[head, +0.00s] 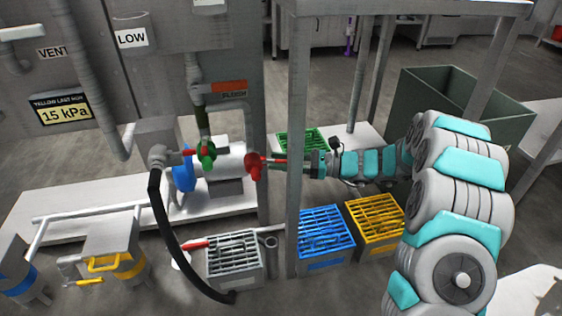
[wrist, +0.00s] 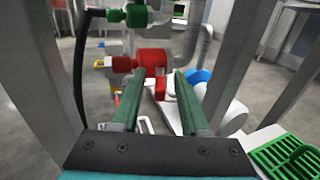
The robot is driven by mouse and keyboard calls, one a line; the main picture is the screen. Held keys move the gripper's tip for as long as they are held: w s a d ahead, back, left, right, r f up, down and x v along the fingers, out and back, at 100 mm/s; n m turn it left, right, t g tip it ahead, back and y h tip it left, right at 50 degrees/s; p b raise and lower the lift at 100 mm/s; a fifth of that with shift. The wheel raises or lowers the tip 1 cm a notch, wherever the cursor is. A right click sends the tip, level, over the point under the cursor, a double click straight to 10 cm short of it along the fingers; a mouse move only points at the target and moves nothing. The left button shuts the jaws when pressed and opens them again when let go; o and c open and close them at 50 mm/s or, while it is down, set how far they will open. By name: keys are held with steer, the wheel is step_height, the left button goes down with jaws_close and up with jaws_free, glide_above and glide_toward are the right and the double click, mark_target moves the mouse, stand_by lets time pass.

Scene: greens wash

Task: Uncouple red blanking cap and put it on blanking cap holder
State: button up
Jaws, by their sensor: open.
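The red blanking cap (head: 253,166) sits at the end of the horizontal pipework, left of the grey upright post in the head view. A red lever-like part shows on its right side. In the wrist view a red cylinder (wrist: 155,62), seemingly this cap, lies straight ahead, beyond the fingertips. My gripper (wrist: 157,76) is open, with nothing between its fingers. In the head view my gripper (head: 316,164) points left toward the cap, apart from it, partly hidden by the post. I cannot make out which part is the blanking cap holder.
The grey post (head: 297,120) stands close to my gripper. Blue (head: 324,236), yellow (head: 377,224) and grey (head: 234,260) slotted crates stand on the floor below. A black hose (head: 168,235) hangs at left. A green valve (head: 207,152) sits on the pipe left of the cap.

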jaws_close()
steer(key=shift+r, duration=0.1)
stand_by(0.5)
